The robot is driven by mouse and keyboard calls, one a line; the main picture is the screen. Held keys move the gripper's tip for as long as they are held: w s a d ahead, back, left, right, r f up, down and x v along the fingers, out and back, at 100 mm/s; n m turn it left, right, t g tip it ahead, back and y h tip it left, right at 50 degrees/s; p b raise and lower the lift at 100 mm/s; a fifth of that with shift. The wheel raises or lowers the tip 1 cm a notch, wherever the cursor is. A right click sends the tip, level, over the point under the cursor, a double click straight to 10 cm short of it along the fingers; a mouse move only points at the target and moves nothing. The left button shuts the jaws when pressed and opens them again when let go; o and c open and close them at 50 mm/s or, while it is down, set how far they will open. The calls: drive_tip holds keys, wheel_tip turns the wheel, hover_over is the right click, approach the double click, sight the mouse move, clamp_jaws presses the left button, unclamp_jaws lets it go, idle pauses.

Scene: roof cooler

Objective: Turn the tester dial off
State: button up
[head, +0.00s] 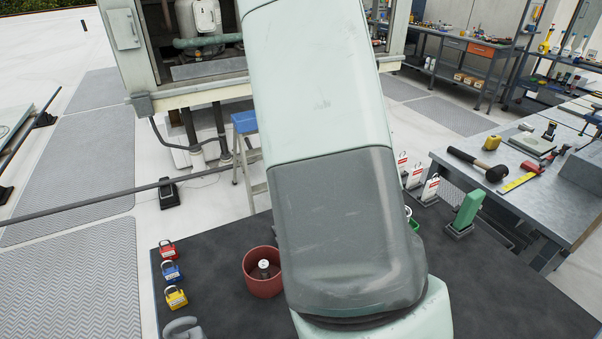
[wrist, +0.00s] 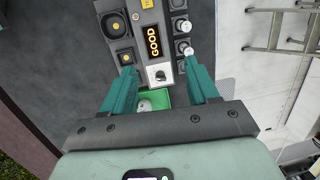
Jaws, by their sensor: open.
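My gripper (wrist: 160,66) is open, with one teal finger on each side of the dial. The fingers look apart from the dial, with nothing held between them; how far above it they are, I cannot tell. In the head view, my arm hides the tester and my gripper.
Several silver round parts (wrist: 182,27) line the panel's right side; dark round fittings (wrist: 115,27) are on its left. A green tray (wrist: 152,94) lies by the dial. On the dark table are a red pot (head: 263,284), several padlocks (head: 172,272) and a green block (head: 467,210).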

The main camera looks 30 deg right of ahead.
drive_tip(key=d+f+m+g+h, duration=0.15)
drive_tip(key=d+f+m, duration=0.25)
drive_tip(key=d+f, duration=0.6)
wheel_tip(320, 180, down, 11)
drive_tip(key=shift+w+r, duration=0.1)
drive_tip(key=shift+r, duration=0.05)
drive_tip(key=c, duration=1)
drive_tip(key=shift+c, duration=0.2)
